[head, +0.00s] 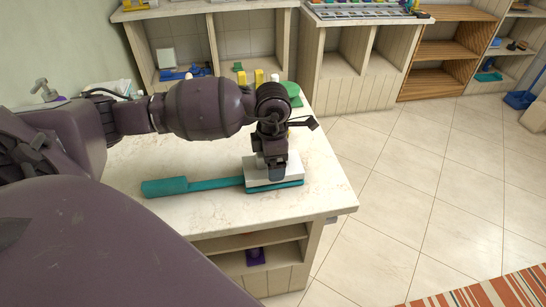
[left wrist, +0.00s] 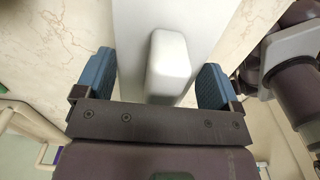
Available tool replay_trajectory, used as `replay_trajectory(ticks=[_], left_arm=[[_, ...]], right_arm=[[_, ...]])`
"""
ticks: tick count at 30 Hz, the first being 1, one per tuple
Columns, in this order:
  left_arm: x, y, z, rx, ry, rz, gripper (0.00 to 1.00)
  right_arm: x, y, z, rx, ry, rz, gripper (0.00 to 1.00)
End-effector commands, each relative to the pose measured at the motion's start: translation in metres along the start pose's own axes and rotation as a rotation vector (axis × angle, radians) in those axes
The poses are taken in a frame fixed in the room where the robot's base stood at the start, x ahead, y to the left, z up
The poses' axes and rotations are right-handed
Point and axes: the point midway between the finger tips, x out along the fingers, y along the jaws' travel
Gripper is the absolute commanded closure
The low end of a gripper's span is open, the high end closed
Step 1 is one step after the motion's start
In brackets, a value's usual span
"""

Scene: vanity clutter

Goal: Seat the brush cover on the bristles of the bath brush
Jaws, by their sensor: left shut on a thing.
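The teal bath brush (head: 215,183) lies on the pale counter, its thick handle end to the left and its head to the right. The white brush cover (head: 294,173) is directly over the brush head, with a teal strip showing along its front edge. I cannot tell whether it is fully down on the bristles, which are hidden. My left gripper (head: 277,174) points down and is shut on the cover. In the left wrist view the cover's raised block (left wrist: 168,65) is between the blue finger pads. My right gripper is not in view.
The counter (head: 215,209) is clear in front of the brush; its right edge is close to the brush head. A soap pump (head: 44,92) stands at the back left. Yellow and green items (head: 292,95) are behind my arm. A purple object (head: 255,256) sits on the shelf below.

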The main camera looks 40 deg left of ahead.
Motion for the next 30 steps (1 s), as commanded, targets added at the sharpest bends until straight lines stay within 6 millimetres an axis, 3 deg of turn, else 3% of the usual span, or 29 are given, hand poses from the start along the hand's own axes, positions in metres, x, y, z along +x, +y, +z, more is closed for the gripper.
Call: replay_trajectory(ticks=[9, 10, 12, 23, 30], left_arm=[[0.007, 0.000, 0.000, 0.000, 0.000, 0.000, 0.35], [0.006, 0.000, 0.000, 0.000, -0.001, 0.000, 0.07], [0.006, 0.000, 0.000, 0.000, -0.001, 0.000, 0.00], [0.006, 0.000, 0.000, 0.000, 0.000, 0.000, 0.00], [-0.038, 0.001, 0.001, 0.000, -0.005, 0.005, 0.00]], right_arm=[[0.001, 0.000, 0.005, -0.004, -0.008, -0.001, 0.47], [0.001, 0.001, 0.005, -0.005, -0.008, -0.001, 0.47], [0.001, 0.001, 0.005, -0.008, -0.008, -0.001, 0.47], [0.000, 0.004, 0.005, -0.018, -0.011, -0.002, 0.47], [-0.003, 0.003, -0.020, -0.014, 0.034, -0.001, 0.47]])
